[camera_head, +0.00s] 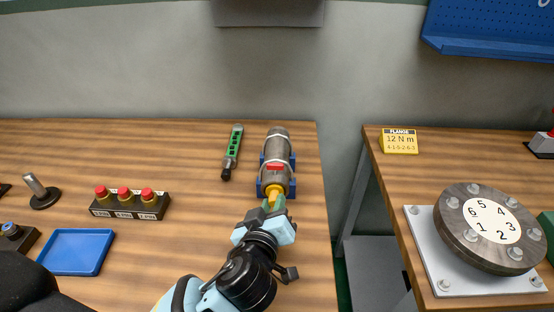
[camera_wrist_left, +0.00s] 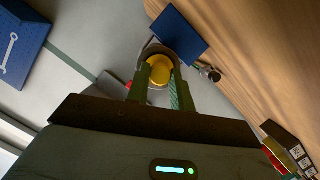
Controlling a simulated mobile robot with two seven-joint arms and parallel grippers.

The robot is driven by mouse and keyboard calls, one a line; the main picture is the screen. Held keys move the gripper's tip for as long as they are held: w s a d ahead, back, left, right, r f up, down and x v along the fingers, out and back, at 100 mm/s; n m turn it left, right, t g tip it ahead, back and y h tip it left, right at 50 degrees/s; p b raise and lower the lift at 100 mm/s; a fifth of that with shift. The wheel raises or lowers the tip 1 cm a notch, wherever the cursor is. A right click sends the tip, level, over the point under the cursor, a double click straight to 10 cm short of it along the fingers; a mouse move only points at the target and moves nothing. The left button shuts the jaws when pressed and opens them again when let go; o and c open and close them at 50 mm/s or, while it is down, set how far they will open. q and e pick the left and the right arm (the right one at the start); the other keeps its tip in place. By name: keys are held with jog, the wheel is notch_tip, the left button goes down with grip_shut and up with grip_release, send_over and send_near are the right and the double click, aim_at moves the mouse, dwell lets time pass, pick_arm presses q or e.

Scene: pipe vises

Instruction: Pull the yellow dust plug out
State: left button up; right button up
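The yellow dust plug (camera_head: 274,190) sits in the near end of a grey metal pipe (camera_head: 277,150) with a red label, lying in a blue vise (camera_head: 262,187) on the wooden bench. My left gripper (camera_head: 274,204) is at the plug, its fingers pointing toward the pipe end. In the left wrist view the plug (camera_wrist_left: 160,70) shows between the two fingertips, in line with the pipe mouth. The fingers are apart with the plug filling the space between them; whether they press on it I cannot tell. My right gripper is in neither view.
A green tool (camera_head: 233,150) lies left of the pipe. A box with red buttons (camera_head: 130,205), a blue tray (camera_head: 76,252) and a metal post (camera_head: 38,190) stand further left. A gap separates the right bench, which carries a numbered flange (camera_head: 490,228) and a yellow sign (camera_head: 399,141).

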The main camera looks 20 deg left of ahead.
pick_arm(q)
jog(key=o, duration=0.4)
grip_shut()
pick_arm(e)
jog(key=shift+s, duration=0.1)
pick_arm(q)
jog(key=shift+s, duration=0.1)
jog(key=shift+s+d, duration=0.15)
jog(key=shift+s, duration=0.1)
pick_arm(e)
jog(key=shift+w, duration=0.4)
pick_arm(q)
jog(key=shift+s, duration=0.25)
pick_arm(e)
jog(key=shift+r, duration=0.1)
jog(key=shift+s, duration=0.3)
pick_arm(q)
jog(key=shift+s, duration=0.1)
